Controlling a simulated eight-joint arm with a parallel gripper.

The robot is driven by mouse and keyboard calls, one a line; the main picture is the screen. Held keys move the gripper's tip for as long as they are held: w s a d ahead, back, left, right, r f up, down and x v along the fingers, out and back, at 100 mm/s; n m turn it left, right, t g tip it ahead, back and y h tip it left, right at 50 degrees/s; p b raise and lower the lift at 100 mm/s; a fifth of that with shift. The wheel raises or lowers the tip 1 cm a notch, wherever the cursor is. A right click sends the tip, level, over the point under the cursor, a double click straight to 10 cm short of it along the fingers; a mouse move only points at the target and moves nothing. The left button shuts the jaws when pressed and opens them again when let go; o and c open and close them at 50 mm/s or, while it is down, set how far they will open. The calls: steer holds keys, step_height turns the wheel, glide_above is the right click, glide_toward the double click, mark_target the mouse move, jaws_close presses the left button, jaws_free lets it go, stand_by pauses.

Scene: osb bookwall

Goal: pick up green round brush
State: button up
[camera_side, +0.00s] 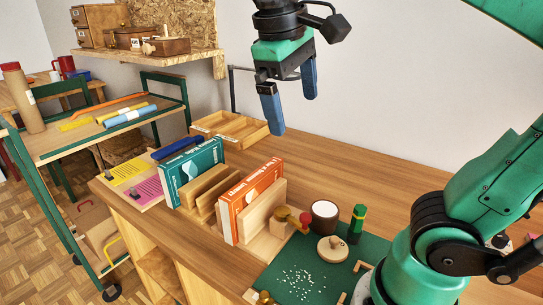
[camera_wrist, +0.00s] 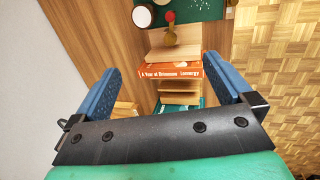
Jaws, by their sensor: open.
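A small upright green object with a yellow band, which looks like the green round brush (camera_side: 357,220), stands at the back edge of the green mat (camera_side: 340,272) in the side view. My gripper (camera_side: 290,112) is open and empty, high above the bench and to the left of the brush. In the wrist view my gripper's blue fingers (camera_wrist: 162,64) are spread wide above the books.
An orange book (camera_side: 252,200) and a teal book (camera_side: 192,170) stand by wooden blocks left of the mat. A round wooden lid (camera_side: 332,249), a red ball (camera_side: 305,218) and white bits (camera_side: 297,284) are near the brush. The bench behind is clear.

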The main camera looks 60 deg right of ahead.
steer(key=w+f+t+y, duration=0.1)
steer(key=f+t, duration=0.1)
steer(key=f, duration=0.2)
steer(key=w+f+t+y, duration=0.1)
steer(key=w+f+t, duration=0.1)
steer(key=f, duration=0.3)
steer(key=w+a+f+t, duration=0.1)
steer(key=w+f+t, duration=0.1)
steer(key=f, duration=0.3)
steer(key=shift+w+t+y, duration=0.1)
steer(key=shift+t+y, duration=0.3)
steer(key=shift+t, duration=0.2)
steer(key=shift+c, duration=0.5)
steer(key=shift+f+t, duration=0.3)
steer(key=shift+f, duration=0.05)
steer(key=c, duration=0.4)
steer(key=shift+o, duration=0.2)
